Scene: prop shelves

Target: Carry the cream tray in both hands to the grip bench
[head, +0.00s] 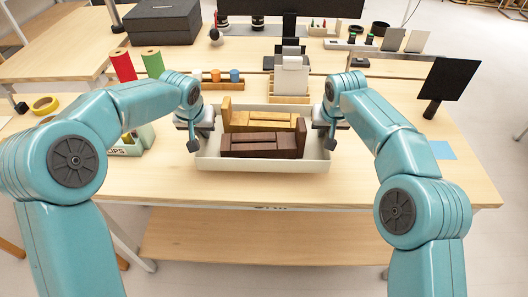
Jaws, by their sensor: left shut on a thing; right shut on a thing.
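The cream tray (210,163) is in the middle of the head view, over the front part of a light wooden bench (400,185). A light brown wooden piece (262,121) and a dark brown wooden piece (262,145) lie in it side by side. My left gripper (194,135) is shut on the tray's left rim. My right gripper (332,135) is shut on its right rim. The tray looks level. I cannot tell whether its bottom touches the bench. Part of a label shows on the bench's front edge (271,208).
Left of the tray are a red spool (123,66), a green spool (153,63), yellow tape (45,105) and a labelled box (135,142). Behind it stand a cup rack (218,83) and a card holder (290,85). A black panel (448,80) stands right; the bench's right front is mostly clear.

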